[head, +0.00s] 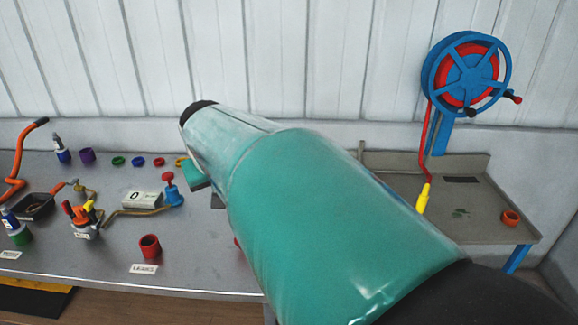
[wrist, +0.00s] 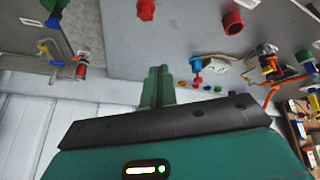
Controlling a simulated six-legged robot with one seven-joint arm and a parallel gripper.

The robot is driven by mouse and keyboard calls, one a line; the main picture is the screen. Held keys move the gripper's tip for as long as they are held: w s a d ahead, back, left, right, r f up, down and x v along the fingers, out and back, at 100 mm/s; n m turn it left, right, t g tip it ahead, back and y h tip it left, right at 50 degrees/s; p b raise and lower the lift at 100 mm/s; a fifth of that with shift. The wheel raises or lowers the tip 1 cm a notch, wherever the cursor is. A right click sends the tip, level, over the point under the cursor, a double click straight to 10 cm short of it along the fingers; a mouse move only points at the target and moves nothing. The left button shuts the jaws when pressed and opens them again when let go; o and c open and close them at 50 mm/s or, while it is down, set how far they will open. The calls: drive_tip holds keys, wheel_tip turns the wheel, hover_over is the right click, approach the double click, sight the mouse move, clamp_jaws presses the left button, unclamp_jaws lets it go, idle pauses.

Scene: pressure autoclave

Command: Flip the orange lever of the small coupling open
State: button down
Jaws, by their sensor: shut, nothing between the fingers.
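My gripper (wrist: 156,72) shows in the wrist view as two green fingers side by side, shut and empty, apart from the parts on the bench. A small metal fitting with red, yellow and orange parts (wrist: 81,64) is at the left of the wrist view. A cluster with orange, red and yellow parts (head: 82,216) stands at the left of the head view; it also shows at the right of the wrist view (wrist: 270,66). I cannot tell which of these is the small coupling, nor how its lever stands. My arm hides the bench middle in the head view.
A blue valve with a red knob (head: 171,191) stands near a white display box (head: 141,200). A red cup (head: 150,246) is near the bench's front edge. A blue hose reel (head: 466,72) hangs at the right above a grey side table (head: 470,222).

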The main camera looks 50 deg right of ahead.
drive_tip(key=w+d+f+m+g, duration=0.15)
drive_tip(key=w+d, duration=0.25)
drive_tip(key=d, duration=0.6)
drive_tip(key=w+d+f+m+t, duration=0.1)
drive_tip(key=w+d+m, duration=0.15)
drive_tip(key=d, duration=0.85)
drive_tip(key=s+d+f+m+h, duration=0.1)
drive_tip(key=d+f, duration=0.2)
drive_tip(key=d, duration=0.7)
drive_tip(key=s+d+f+m, duration=0.1)
drive_tip(key=d+f, duration=0.3)
drive_tip(key=d, duration=0.6)
drive_tip(key=shift+g, duration=0.35)
drive_tip(key=x, duration=1)
drive_tip(key=shift+s+d+r, duration=0.1)
drive_tip(key=shift+d+r, duration=0.1)
drive_tip(key=shift+d, duration=0.15)
drive_tip(key=shift+s+a+f+h, duration=0.3)
drive_tip(key=shift+s+a+f, duration=0.55)
drive_tip(key=shift+a, duration=0.05)
drive_tip(key=shift+f, duration=0.25)
drive_tip(key=shift+s+a, duration=0.2)
drive_tip(key=shift+a, duration=0.05)
drive_tip(key=shift+w+f, duration=0.1)
